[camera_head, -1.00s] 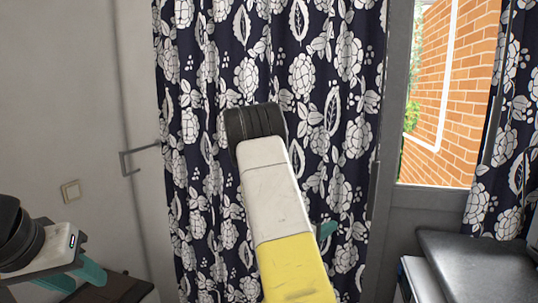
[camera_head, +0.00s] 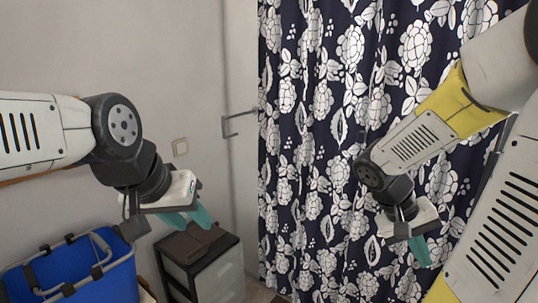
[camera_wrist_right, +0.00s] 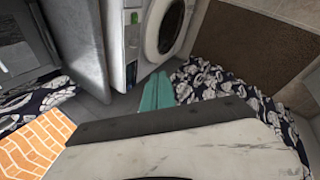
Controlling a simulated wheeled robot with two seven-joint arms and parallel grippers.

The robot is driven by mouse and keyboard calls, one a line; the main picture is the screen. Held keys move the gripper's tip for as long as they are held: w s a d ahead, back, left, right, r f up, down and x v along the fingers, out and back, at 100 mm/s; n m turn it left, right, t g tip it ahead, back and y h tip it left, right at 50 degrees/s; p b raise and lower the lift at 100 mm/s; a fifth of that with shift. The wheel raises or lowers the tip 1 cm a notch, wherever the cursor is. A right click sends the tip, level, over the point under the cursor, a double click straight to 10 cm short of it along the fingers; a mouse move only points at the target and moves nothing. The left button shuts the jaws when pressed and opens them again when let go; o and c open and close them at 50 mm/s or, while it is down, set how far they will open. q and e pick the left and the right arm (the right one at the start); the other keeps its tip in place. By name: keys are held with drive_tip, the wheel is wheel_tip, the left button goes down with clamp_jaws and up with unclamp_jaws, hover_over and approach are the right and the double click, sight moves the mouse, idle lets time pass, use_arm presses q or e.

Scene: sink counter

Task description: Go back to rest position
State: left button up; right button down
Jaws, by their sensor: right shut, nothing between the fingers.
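My left gripper (camera_head: 188,218) hangs at the left of the head view, its teal fingers pointing down and to the right, over a small dark-topped drawer unit. I see nothing held in it, but the gap between its fingers is unclear. My right gripper (camera_head: 420,252) is at the right of the head view, in front of the patterned curtain, with its teal fingers pointing down. In the right wrist view its fingers (camera_wrist_right: 157,91) lie side by side, shut and empty.
A blue basket (camera_head: 75,275) stands below my left arm. The dark floral curtain (camera_head: 320,130) hangs behind. A white washing machine (camera_wrist_right: 150,35) shows in the right wrist view.

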drive_tip(key=a+r+n+t+y, duration=0.1)
drive_tip(key=a+r+t+y, duration=0.2)
drive_tip(key=a, duration=0.6)
drive_tip(key=s+a+r+n+t+y, duration=0.1)
drive_tip(key=a+r+t+y, duration=0.2)
drive_tip(key=a+r+y, duration=0.2)
drive_tip(key=a+r, duration=0.2)
drive_tip(key=a, duration=0.2)
drive_tip(key=shift+s+a+r, duration=0.1)
